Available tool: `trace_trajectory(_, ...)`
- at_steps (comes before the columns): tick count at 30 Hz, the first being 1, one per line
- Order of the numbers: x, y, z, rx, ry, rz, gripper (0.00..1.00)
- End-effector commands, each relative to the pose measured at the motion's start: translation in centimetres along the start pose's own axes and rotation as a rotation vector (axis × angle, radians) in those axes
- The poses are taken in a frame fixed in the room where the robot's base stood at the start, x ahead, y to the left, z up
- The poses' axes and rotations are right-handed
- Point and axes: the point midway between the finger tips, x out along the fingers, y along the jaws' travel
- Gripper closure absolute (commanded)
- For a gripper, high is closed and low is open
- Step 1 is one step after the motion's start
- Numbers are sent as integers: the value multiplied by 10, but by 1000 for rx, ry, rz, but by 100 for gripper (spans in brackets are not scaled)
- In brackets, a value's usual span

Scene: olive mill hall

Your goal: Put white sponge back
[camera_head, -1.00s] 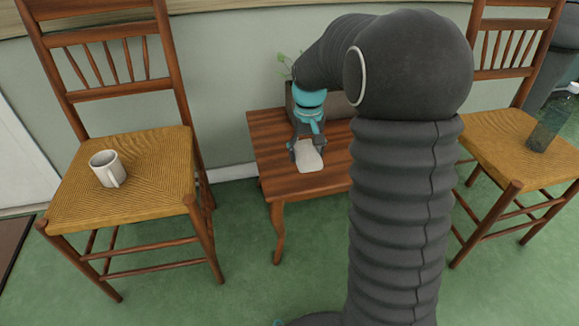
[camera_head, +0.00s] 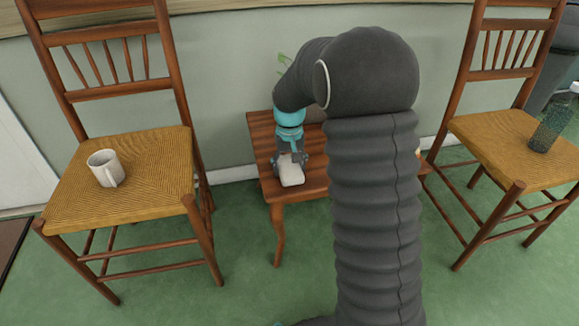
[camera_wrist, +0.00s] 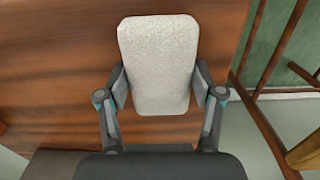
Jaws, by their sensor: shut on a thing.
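The white sponge (camera_head: 291,173) is a pale, rounded block at the front left part of the small wooden table (camera_head: 263,128). My gripper (camera_head: 290,162) is shut on the sponge, coming down from above. In the wrist view the sponge (camera_wrist: 158,62) stands out between the two fingers of my gripper (camera_wrist: 160,88), with a finger pad against each long side. The wood of the table (camera_wrist: 60,75) lies behind it. I cannot tell whether the sponge touches the tabletop or is slightly above it.
A chair on the left (camera_head: 150,150) holds a white mug (camera_head: 105,168). A chair on the right (camera_head: 480,140) holds a dark mesh-like cup (camera_head: 551,128). My arm hides much of the table's right side.

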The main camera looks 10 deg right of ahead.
Motion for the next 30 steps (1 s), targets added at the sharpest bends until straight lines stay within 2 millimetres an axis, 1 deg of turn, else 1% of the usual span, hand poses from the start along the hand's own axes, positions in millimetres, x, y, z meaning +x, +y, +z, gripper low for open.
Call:
trace_trajectory(5,4,0,0,0,-1,0,66)
trace_trajectory(6,3,0,0,0,0,0,26)
trace_trajectory(8,3,0,0,0,0,0,11)
trace_trajectory(9,3,0,0,0,-1,0,8)
trace_trajectory(18,2,0,0,0,0,0,8)
trace_trajectory(22,-5,0,0,0,1,0,8)
trace_trajectory(26,-25,0,-1,0,3,0,8)
trace_trajectory(30,-54,0,-1,0,3,0,8)
